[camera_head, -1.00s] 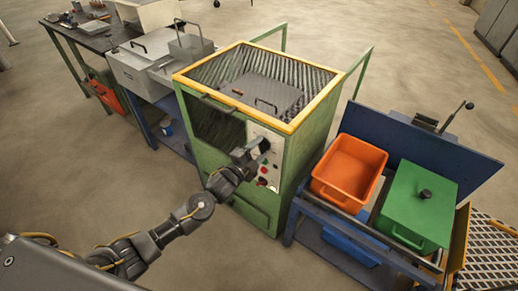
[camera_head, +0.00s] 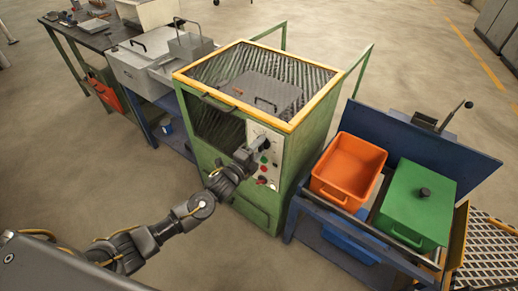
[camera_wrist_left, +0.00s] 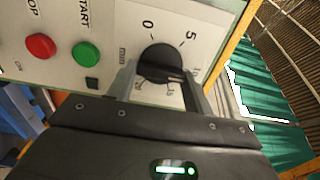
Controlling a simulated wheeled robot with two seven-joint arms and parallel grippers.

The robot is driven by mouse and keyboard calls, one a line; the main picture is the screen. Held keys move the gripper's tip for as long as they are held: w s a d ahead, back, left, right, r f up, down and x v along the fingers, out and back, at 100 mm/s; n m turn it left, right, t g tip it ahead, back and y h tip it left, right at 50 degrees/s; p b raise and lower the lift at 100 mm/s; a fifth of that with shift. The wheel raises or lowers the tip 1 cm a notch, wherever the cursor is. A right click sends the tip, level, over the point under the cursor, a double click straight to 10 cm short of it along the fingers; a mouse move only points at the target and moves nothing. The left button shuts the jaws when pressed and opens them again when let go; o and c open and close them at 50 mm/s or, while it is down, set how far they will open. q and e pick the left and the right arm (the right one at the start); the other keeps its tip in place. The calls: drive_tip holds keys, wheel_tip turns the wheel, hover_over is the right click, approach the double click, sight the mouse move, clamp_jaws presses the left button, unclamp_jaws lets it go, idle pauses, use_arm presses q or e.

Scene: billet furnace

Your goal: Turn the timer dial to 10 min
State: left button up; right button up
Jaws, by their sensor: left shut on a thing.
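The timer dial (camera_wrist_left: 160,62) is a round black knob on the furnace's white control panel (camera_wrist_left: 110,20). In the wrist view the printed 0, 5 and "min" read clearly around it; a 10 is partly hidden by a finger. A pale line shows at the knob's lower right; I cannot tell exactly which mark it meets. My left gripper (camera_wrist_left: 166,85) is shut on the dial, one finger on each side. In the head view the left gripper (camera_head: 252,153) is at the panel and partly covers the dial (camera_head: 264,144). My right gripper is not in view.
A green START button (camera_wrist_left: 86,54) and a red button (camera_wrist_left: 40,46) sit left of the dial in the wrist view. The green furnace (camera_head: 215,160) has a yellow top rim. An orange bin (camera_head: 347,165) and a green lidded box (camera_head: 415,200) stand to its right.

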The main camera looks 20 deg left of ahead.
use_arm(q)
drive_tip(key=o, duration=1)
drive_tip(key=b+v, duration=0.1)
drive_tip(key=v, duration=1)
drive_tip(key=shift+d, duration=0.1)
